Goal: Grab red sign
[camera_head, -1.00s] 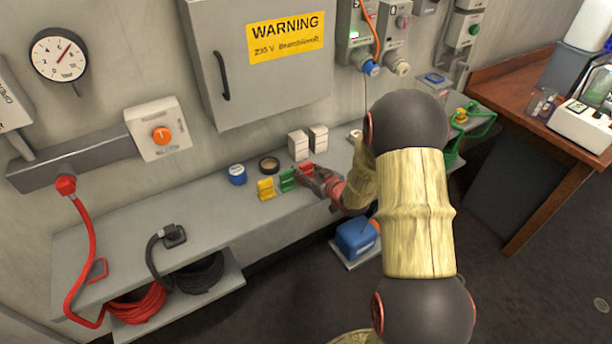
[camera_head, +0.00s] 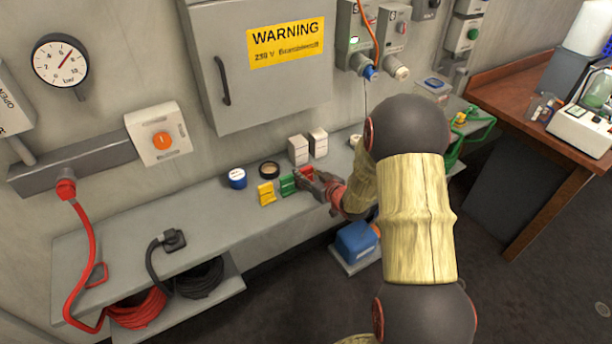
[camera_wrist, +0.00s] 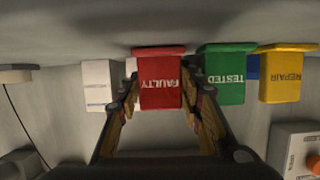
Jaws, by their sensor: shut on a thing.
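The red sign (camera_wrist: 158,82), marked FAULTY, sits between the two fingers of my gripper (camera_wrist: 160,105) in the wrist view. My gripper is shut on it, with a finger at each side edge. In the head view the red sign (camera_head: 307,172) shows only in part behind my gripper (camera_head: 312,181), at the shelf. I cannot tell whether its foot still touches the shelf. The green TESTED sign (camera_wrist: 226,75) stands close beside it, and the yellow REPAIR sign (camera_wrist: 284,76) stands farther right in the wrist view.
The grey shelf (camera_head: 190,217) runs along the wall. Two white boxes (camera_head: 299,149) stand behind the signs. A grey WARNING cabinet (camera_head: 265,90) hangs above. The shelf's left part is mostly clear.

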